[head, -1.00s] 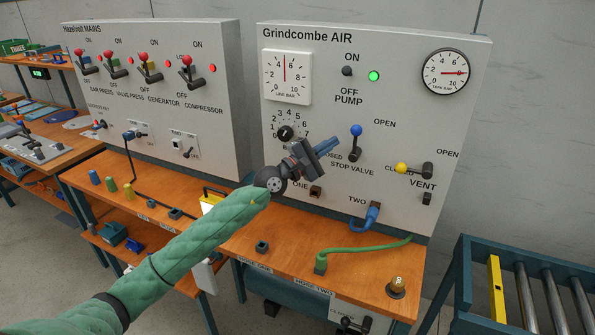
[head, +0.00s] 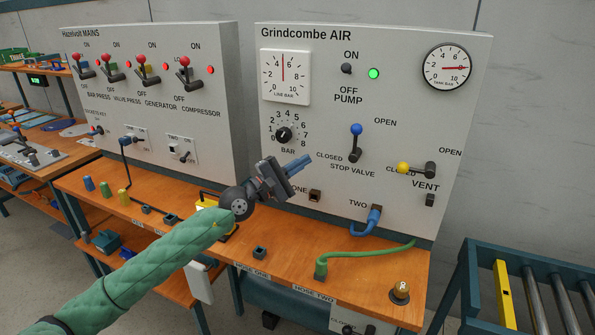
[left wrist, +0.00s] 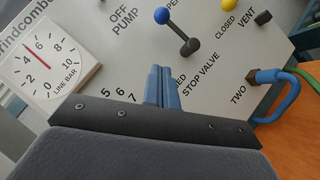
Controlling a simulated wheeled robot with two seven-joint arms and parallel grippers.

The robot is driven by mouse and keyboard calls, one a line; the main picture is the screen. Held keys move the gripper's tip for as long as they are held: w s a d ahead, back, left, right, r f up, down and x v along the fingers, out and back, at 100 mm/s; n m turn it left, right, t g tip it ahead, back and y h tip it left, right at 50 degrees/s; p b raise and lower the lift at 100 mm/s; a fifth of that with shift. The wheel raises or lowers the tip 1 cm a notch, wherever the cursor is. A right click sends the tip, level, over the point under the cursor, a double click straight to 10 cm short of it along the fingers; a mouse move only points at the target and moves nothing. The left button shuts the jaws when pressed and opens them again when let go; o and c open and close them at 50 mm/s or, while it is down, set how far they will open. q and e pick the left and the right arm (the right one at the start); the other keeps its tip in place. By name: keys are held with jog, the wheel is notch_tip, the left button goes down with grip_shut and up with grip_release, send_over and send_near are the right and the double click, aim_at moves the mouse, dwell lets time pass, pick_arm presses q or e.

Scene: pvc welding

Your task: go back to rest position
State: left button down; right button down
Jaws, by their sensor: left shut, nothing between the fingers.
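My left gripper (head: 298,164) is in front of the lower left part of the Grindcombe AIR panel (head: 330,188), near the bar dial (head: 284,135). Its blue fingers are shut together and empty, as the left wrist view (left wrist: 162,88) shows. The stop valve lever (head: 356,142) with its blue knob stands to the right of the fingers, apart from them, with its knob up. The vent lever (head: 415,169) with a yellow knob points left, at CLOSED. My right gripper is not in view.
A blue hose (head: 374,221) is plugged into port TWO. A green hose (head: 370,249) lies on the orange bench (head: 285,260) below. The Hazelvolt MAINS panel (head: 215,110) stands at left. A roller conveyor (head: 540,295) with a yellow strip is at lower right.

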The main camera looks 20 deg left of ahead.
pick_arm(q)
jog(key=shift+s+a+f, duration=0.2)
jog(key=shift+s+a, duration=0.05)
jog(key=shift+s, duration=0.1)
dwell(0.4)
